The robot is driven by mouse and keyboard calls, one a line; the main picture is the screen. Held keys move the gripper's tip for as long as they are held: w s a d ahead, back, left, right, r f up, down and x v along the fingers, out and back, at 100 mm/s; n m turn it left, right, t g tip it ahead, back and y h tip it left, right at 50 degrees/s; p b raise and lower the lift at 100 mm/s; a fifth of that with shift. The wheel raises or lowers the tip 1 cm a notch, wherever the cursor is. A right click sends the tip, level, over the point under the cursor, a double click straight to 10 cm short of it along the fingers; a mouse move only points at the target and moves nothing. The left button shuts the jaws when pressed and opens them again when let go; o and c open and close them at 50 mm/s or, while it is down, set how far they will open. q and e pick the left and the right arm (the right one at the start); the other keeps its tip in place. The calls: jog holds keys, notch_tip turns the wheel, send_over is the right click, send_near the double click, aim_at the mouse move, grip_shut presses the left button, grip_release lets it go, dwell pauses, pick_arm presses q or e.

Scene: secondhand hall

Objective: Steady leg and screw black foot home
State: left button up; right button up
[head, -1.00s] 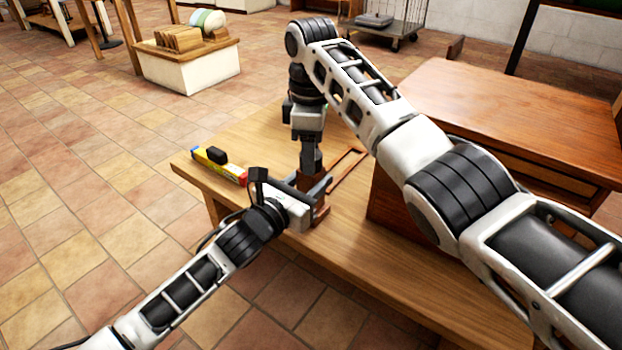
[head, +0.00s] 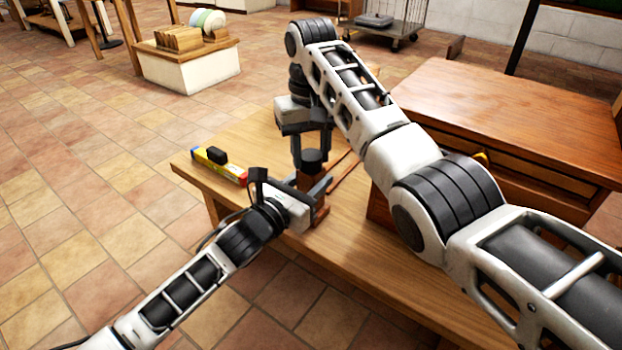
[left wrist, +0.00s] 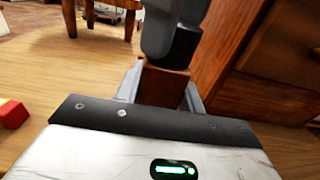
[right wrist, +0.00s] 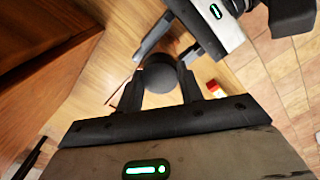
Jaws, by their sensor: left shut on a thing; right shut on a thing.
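The brown wooden leg (head: 318,203) stands upright on the table; its square top also shows in the left wrist view (left wrist: 162,86). My left gripper (head: 312,190) is shut on the leg from the side, a finger on either side of it. The round black foot (head: 312,157) is at the top of the leg, its dark disc clear in the right wrist view (right wrist: 158,75). My right gripper (head: 311,150) comes from above and is shut on the foot. Any thread between foot and leg is hidden.
A yellow, blue and red box (head: 225,168) with a black block (head: 217,156) on it lies at the table's left edge. A large wooden cabinet (head: 500,115) stands close on the right. Bare tabletop (head: 370,255) lies in front of it.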

jog(key=o, duration=0.8)
jog(key=n, duration=0.6)
jog(key=shift+n, duration=0.4)
jog(key=n, duration=0.5)
jog(key=shift+n, duration=0.4)
jog(key=shift+c, duration=0.4)
